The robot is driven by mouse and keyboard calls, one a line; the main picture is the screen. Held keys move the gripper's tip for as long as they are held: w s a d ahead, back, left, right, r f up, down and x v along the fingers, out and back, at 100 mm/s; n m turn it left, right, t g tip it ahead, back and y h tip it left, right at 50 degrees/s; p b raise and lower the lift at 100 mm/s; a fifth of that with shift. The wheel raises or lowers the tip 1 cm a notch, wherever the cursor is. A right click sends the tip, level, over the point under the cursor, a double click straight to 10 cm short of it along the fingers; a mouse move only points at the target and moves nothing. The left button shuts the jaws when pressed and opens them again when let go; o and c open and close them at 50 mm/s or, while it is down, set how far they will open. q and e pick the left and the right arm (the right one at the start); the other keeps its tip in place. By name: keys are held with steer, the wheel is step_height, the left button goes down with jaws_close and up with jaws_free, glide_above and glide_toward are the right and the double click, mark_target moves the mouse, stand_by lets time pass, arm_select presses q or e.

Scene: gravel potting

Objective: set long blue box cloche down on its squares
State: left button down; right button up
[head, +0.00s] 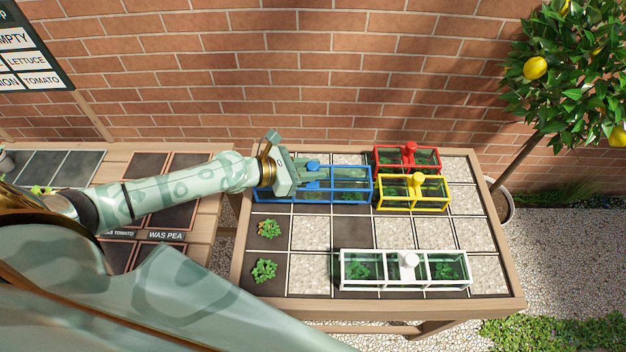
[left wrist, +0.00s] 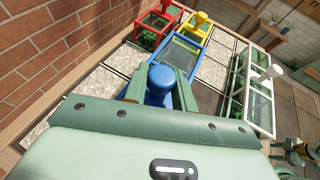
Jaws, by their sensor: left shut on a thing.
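The long blue box cloche (head: 335,202) has a blue frame, clear panes and a round blue knob (left wrist: 160,76) on top. It is at the left end of the gridded table (head: 238,262), over squares in the second row from the back. My left gripper (head: 309,177) comes in from the left, shut on the knob; in the left wrist view the knob shows between the two fingers (left wrist: 160,92). The cloche looks level and close to the squares; I cannot tell whether its bottom touches them.
A yellow cloche (head: 414,206) stands just right of the blue one, with a red cloche (head: 407,147) behind it. A white cloche (head: 405,285) stands at the front right. Two leafy plants (head: 269,228) (head: 264,270) are in the left front squares. A brick wall (head: 300,90) rises behind.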

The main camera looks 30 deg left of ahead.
arm_select(q)
steer(key=f, duration=0.1)
steer(key=f+b, duration=0.2)
steer(key=f, duration=0.1)
steer(key=shift+w+a, duration=0.1)
steer(key=shift+w, duration=0.2)
steer(key=shift+r, duration=0.1)
steer(key=c, duration=1.6)
jaws_free()
steer(key=shift+f, duration=0.25)
steer(key=o, duration=0.5)
steer(key=shift+c, duration=0.2)
steer(key=shift+r, duration=0.1)
